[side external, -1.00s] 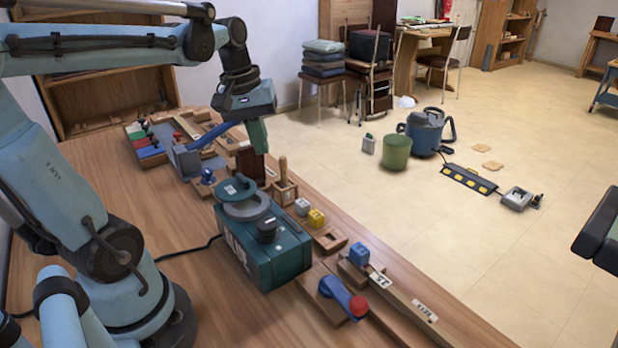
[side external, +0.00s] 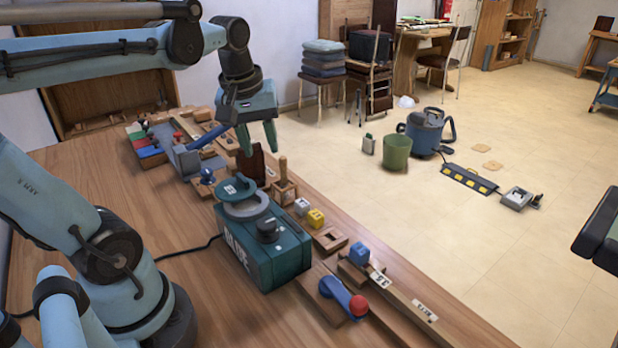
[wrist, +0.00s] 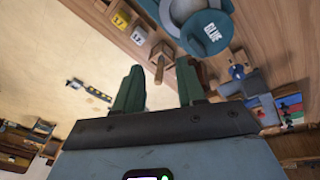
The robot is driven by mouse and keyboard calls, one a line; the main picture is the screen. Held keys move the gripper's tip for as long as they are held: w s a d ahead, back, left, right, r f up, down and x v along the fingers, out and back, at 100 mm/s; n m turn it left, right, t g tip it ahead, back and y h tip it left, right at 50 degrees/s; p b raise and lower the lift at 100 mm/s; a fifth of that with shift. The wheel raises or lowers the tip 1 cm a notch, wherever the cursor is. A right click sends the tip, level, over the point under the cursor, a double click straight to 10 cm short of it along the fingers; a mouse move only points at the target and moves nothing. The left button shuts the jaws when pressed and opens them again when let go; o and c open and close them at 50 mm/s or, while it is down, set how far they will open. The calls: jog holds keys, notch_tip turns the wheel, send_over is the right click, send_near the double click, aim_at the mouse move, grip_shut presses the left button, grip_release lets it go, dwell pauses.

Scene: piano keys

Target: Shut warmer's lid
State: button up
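The warmer (side external: 268,258) is a dark teal box on the wooden table, with a round grey-rimmed opening (side external: 247,208) and a black knob (side external: 267,230) on top. Its round teal lid (side external: 237,187) sits off to the far side of the opening, leaving part of it uncovered. The lid, marked GLUE (wrist: 207,33), is at the top of the wrist view, beside the grey rim. My gripper (side external: 258,146) is above and beyond the lid, pointing down, clear of it.
Small white and yellow cubes (side external: 315,217) and a blue lever with a red ball (side external: 344,298) lie along the table edge.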

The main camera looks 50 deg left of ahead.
aim_at(242, 177)
jog(key=s+a+r+n+g, duration=0.2)
jog(key=a+r+n, duration=0.1)
jog(key=a+n, duration=0.35)
jog(key=shift+h, duration=0.4)
jog(key=shift+d+f, duration=0.2)
jog(key=shift+f, duration=1.75)
jog(key=shift+d+f, duration=0.15)
jog(key=shift+f, duration=1.85)
jog(key=shift+d+f, duration=0.2)
jog(key=shift+f, duration=1.75)
grip_shut()
